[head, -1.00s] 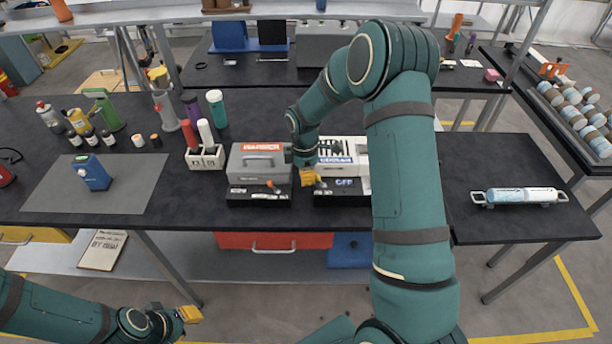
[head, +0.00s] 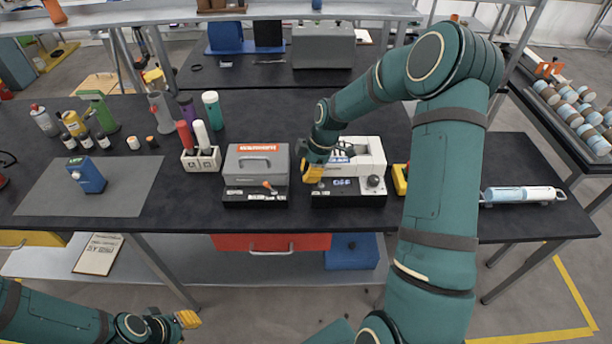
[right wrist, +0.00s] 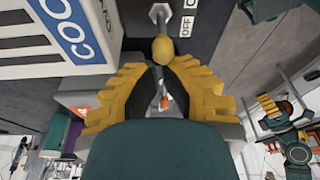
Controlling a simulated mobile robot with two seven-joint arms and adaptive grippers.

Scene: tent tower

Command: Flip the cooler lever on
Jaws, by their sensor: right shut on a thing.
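The cooler (head: 368,158) is a white machine on a black base, right of the grey warmer (head: 256,160). The small display on its base appears to read OFF. My right gripper (head: 312,173) is at the left front of the cooler. In the right wrist view, the lever (right wrist: 162,48) has a metal stem and a yellowish knob, beside an OFF label. My right fingers (right wrist: 162,78) are closed at the knob, partly hiding it. My left gripper (head: 190,320) is low at the left, away from the table; its jaws are too small to read.
The warmer's orange-tipped lever (head: 267,185) is close to my right gripper. A white holder (head: 202,160) with coloured tubes stands left of the warmer. A yellow-black object (head: 400,179) is right of the cooler. The table front left of the warmer is mostly clear.

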